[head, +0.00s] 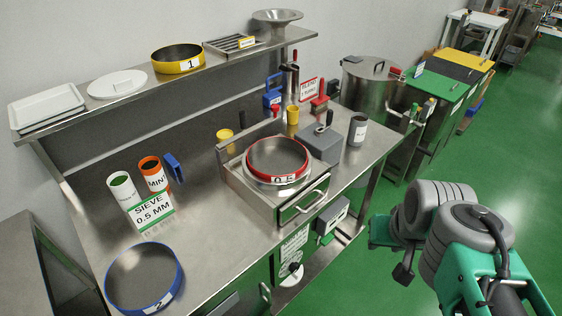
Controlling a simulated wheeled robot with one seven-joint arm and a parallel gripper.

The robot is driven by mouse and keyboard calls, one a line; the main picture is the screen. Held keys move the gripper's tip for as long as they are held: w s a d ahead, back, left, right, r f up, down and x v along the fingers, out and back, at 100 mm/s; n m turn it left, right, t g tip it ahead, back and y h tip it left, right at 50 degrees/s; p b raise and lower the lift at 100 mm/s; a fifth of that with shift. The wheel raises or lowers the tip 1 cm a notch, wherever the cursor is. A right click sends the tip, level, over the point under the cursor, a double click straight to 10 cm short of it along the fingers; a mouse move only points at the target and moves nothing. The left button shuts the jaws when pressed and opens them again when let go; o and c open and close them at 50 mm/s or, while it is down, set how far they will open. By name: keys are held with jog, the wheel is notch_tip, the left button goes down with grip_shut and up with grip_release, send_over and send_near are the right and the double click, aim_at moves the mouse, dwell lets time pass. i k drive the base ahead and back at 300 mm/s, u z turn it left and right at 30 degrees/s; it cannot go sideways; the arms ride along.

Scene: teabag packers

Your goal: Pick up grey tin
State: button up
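The grey tin (357,130) is an upright, dark grey cylinder with a white label. It stands on the right part of the steel bench top, behind the bench's right edge. My gripper (401,268) is at the lower right, beyond the bench's right edge, well apart from the tin. Only a dark part of it shows beside my grey and teal arm. Its fingers cannot be made out clearly, so whether it is open or shut cannot be told.
A red-rimmed sieve (277,181) sits on a steel housing farther left. A large steel pot (367,88) stands behind the tin. Green floor (500,165) is clear at right.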

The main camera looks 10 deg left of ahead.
aim_at(357, 125)
jog(key=z, duration=1.45)
jog(key=i, duration=2.4)
jog(key=u, duration=4.75)
jog(key=i, duration=0.5)
jog(key=z, duration=0.05)
